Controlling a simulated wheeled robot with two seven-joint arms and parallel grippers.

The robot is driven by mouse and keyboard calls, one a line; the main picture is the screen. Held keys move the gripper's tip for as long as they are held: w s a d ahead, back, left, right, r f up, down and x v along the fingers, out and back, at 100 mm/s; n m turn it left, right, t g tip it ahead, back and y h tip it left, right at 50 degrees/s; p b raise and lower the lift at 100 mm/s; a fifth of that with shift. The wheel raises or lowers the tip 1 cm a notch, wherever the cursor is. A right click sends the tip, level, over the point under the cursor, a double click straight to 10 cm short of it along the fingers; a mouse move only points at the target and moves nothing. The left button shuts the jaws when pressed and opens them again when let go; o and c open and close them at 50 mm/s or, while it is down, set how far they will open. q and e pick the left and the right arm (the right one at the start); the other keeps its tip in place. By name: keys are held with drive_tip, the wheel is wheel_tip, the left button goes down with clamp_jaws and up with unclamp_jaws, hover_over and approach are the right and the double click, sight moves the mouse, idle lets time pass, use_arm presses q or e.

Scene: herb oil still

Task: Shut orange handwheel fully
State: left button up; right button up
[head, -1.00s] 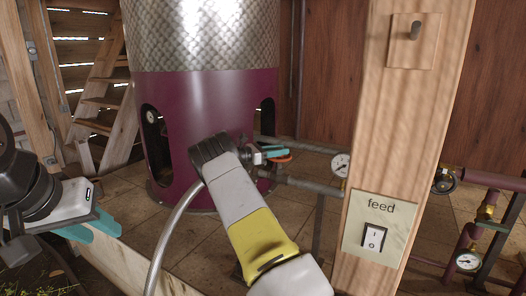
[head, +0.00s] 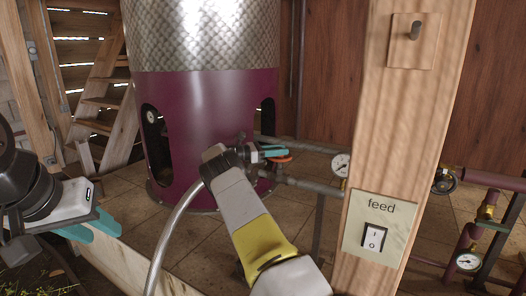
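The orange handwheel (head: 283,159) is on the pipework just right of the still's maroon base; only part of its rim shows. My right gripper (head: 283,153) reaches it from the left, its teal fingers overlapping the wheel's near and upper side. Whether the fingers touch or grip the rim cannot be told, and their gap is hidden. My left gripper (head: 101,231) is at the lower left, far from the handwheel. Its two teal fingers are apart with nothing between them.
The still (head: 205,120) stands behind my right gripper. A wooden post (head: 400,130) with a feed switch (head: 374,238) rises to the right. A pressure gauge (head: 340,165) sits beside the post. More pipes and a dark handwheel (head: 444,181) are further right.

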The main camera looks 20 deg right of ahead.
drive_tip(key=o, duration=0.4)
drive_tip(key=a, duration=0.7)
drive_tip(key=shift+w+a, duration=0.35)
